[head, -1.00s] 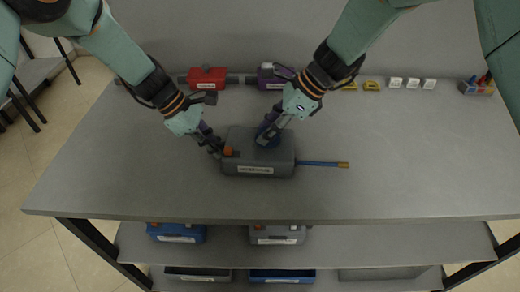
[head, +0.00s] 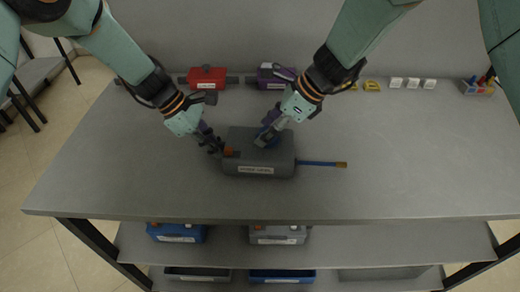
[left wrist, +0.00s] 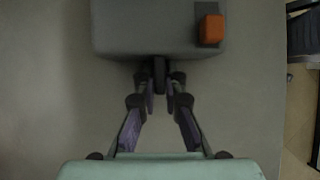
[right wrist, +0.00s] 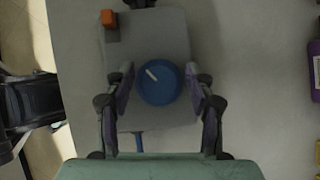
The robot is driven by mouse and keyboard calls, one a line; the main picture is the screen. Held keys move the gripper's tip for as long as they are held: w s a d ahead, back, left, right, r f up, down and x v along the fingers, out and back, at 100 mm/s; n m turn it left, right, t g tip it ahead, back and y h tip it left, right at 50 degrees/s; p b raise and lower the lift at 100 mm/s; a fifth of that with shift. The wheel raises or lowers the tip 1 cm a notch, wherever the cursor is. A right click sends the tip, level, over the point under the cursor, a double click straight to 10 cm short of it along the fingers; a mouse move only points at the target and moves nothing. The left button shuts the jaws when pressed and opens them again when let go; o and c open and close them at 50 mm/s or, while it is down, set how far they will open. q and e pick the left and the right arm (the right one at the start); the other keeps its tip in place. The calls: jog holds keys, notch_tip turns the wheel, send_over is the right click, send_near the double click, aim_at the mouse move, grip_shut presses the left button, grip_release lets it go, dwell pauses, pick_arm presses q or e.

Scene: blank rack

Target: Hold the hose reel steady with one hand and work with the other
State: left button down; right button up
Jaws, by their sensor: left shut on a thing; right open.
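The hose reel (head: 284,157) is a grey box on the bench, with a label on its front, a blue knob (right wrist: 160,84) on top and an orange switch (left wrist: 211,29) at one corner. A thin blue hose (head: 318,163) with a brass-coloured end sticks out to the right. My left gripper (head: 216,147) is shut on a dark tab (left wrist: 159,72) at the box's left side. My right gripper (right wrist: 160,78) is open above the box, its fingers on either side of the knob, with gaps showing. The knob has a white mark pointing up-left in the right wrist view.
Red (head: 207,77) and purple (head: 270,73) units stand at the back of the bench, with yellow pieces (head: 371,85), white blocks (head: 412,83) and a small bin (head: 477,88) to the right. Bins sit on the shelves below. The bench's right and front are clear.

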jog(key=n+g, duration=0.1)
jog(key=n, duration=0.1)
jog(key=n+g, duration=0.2)
jog(key=n, duration=0.1)
jog(key=shift+f, duration=0.1)
jog(key=n+g, duration=0.1)
jog(key=n, duration=0.1)
jog(key=n+g+h, duration=0.1)
jog(key=n, duration=0.2)
jog(key=shift+g, duration=0.3)
jog(key=shift+c, duration=0.3)
jog(key=c, duration=0.8)
jog(key=m+t+y, duration=0.1)
jog(key=m+t, duration=0.1)
jog(key=m, duration=0.2)
jog(key=shift+m+t, duration=0.3)
jog(key=shift+c, duration=0.2)
jog(key=m+t, duration=0.3)
jog(key=m, duration=0.2)
jog(key=shift+m, duration=0.3)
jog(key=o, duration=0.9)
